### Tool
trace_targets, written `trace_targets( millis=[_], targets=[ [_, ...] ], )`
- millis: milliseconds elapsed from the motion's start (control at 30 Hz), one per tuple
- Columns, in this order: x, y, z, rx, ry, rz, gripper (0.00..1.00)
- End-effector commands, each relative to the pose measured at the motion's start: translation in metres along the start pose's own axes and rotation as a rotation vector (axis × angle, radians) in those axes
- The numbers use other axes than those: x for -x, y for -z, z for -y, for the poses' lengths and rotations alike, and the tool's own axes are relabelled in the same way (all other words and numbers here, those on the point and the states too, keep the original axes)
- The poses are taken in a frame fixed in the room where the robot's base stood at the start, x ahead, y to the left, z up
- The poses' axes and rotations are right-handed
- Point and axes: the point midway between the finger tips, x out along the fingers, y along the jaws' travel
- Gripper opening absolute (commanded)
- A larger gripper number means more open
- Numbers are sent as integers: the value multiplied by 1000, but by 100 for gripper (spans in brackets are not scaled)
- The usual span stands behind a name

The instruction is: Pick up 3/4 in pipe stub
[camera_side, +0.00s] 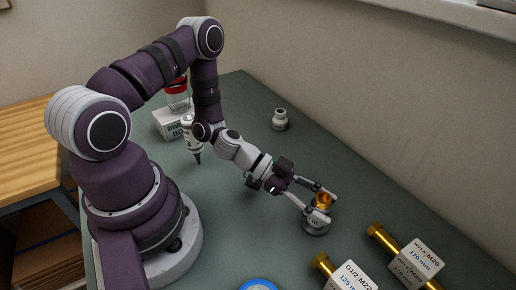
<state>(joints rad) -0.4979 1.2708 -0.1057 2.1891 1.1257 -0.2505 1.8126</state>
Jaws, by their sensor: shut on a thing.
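A round grey metal piece (316,229) is directly below the stub. The near finger hides part of the stub's lower side, so I cannot tell whether the stub rests in the grey piece or is clear of it.
Two brass tubes with white labelled boxes, one left (350,277) and one right (416,264), lie at the front right. A blue-rimmed round thing (259,286) is at the front edge.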

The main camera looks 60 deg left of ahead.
Motion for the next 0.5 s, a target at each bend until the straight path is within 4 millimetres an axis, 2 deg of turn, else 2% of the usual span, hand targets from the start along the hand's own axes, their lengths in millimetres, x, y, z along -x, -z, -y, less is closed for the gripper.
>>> trace_targets(
  millis=[67, 333, 500],
  targets=[
    [0, 0, 0, 0, 0, 0, 0],
    [0, 2, 0, 0, 0, -2, 0],
    [6, 17, 1, -4, 1, -4, 0]
  ],
)
